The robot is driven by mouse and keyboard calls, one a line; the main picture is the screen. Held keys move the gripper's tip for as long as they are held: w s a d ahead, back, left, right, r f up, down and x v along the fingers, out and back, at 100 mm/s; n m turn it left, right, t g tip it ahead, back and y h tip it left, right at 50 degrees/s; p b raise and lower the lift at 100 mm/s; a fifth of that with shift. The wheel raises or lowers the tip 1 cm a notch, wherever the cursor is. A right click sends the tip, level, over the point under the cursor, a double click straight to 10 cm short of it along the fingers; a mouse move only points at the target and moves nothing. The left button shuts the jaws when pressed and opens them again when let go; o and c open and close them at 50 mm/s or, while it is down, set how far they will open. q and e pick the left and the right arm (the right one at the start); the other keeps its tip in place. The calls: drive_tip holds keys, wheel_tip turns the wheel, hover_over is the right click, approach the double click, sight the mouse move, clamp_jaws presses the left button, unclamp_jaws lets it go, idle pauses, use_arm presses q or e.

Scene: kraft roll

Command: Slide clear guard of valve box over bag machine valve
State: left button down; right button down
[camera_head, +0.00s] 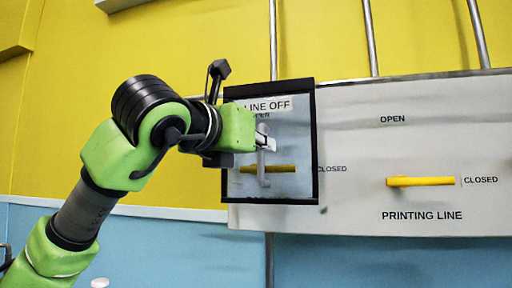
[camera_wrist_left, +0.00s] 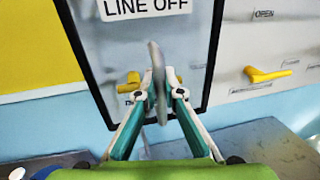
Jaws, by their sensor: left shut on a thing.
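The clear guard (camera_head: 297,135) is a see-through panel in a black frame with a LINE OFF label. It stands over the left end of the grey valve panel. Behind it shows the yellow handle of the bag machine valve (camera_head: 282,169), lying level toward CLOSED. In the left wrist view the guard (camera_wrist_left: 105,60) fills the middle, with part of the yellow handle (camera_wrist_left: 128,84) behind it. My left gripper (camera_head: 266,144) is shut on the guard's grey upright grip (camera_head: 262,174); the fingers pinch it in the left wrist view (camera_wrist_left: 157,90). My right gripper is in neither view.
The printing line valve (camera_head: 420,181), a yellow handle lying level at CLOSED, is on the panel (camera_head: 370,130) to the right. Grey pipes (camera_head: 371,38) rise above the panel. A grey surface (camera_wrist_left: 240,145) lies below in the left wrist view.

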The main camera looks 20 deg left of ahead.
use_arm(q)
drive_tip(key=shift+d, duration=0.15)
drive_tip(key=c, duration=2.2)
unclamp_jaws()
drive_tip(key=shift+o, duration=0.2)
drive_tip(key=shift+s, duration=0.1)
drive_tip(key=v, duration=1.2)
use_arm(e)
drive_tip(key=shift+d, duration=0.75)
use_arm(q)
drive_tip(key=shift+r, duration=0.1)
